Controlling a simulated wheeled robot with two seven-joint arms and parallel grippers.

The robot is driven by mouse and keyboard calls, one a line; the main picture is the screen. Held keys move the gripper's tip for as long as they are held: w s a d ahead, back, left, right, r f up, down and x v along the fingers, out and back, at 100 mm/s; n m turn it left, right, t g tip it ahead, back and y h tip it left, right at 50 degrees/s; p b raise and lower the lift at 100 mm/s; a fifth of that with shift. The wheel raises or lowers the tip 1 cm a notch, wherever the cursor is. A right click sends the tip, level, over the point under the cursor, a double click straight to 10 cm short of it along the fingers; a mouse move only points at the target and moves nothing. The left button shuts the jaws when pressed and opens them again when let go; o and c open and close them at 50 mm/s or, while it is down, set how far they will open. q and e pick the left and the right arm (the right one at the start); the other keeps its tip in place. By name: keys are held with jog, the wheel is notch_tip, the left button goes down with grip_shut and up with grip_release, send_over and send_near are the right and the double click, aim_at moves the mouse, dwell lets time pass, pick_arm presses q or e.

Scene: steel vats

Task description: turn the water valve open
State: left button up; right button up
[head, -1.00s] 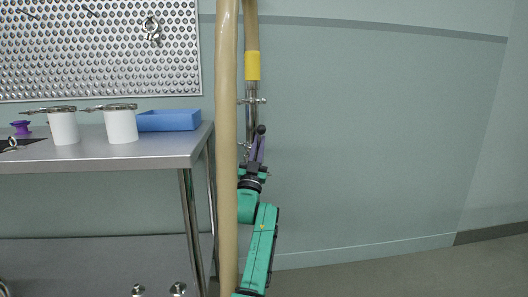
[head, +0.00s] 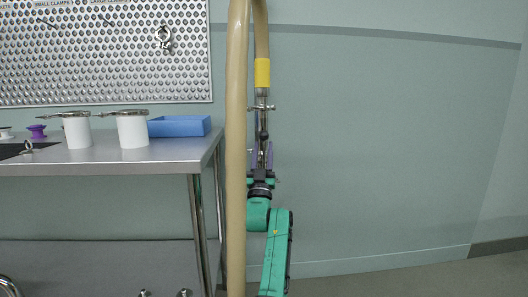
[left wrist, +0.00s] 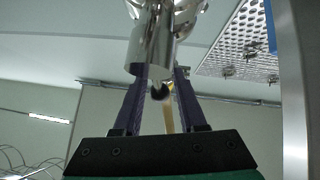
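The water valve is on a steel pipe (head: 261,107) below a yellow-banded hose. Its lever has a black knob (head: 263,137). My left gripper (head: 262,150) is just below the pipe, pointing up, its two purple fingers apart. In the left wrist view the black knob (left wrist: 160,91) lies between the fingers (left wrist: 160,88), with small gaps seen at its sides. I cannot tell whether a finger touches it. A shiny steel pipe end (left wrist: 152,45) is close above the fingertips. The lever itself is mostly hidden. My right gripper is not in view.
A thick tan hose (head: 236,150) hangs just left of my left arm. A steel table (head: 130,160) left of it bears white pots (head: 132,130) and a blue tray (head: 180,126). A perforated board (head: 110,50) is on the wall. The right side is clear.

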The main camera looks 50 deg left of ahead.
pick_arm(q)
jog(key=p+v, duration=0.1)
jog(key=v, duration=1.3)
jog(key=shift+f, duration=0.25)
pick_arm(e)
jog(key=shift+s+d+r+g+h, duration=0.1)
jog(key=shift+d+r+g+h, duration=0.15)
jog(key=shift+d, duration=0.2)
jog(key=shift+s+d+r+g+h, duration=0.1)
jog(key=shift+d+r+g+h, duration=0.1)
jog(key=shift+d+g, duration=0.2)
pick_arm(q)
jog(key=shift+d, duration=0.1)
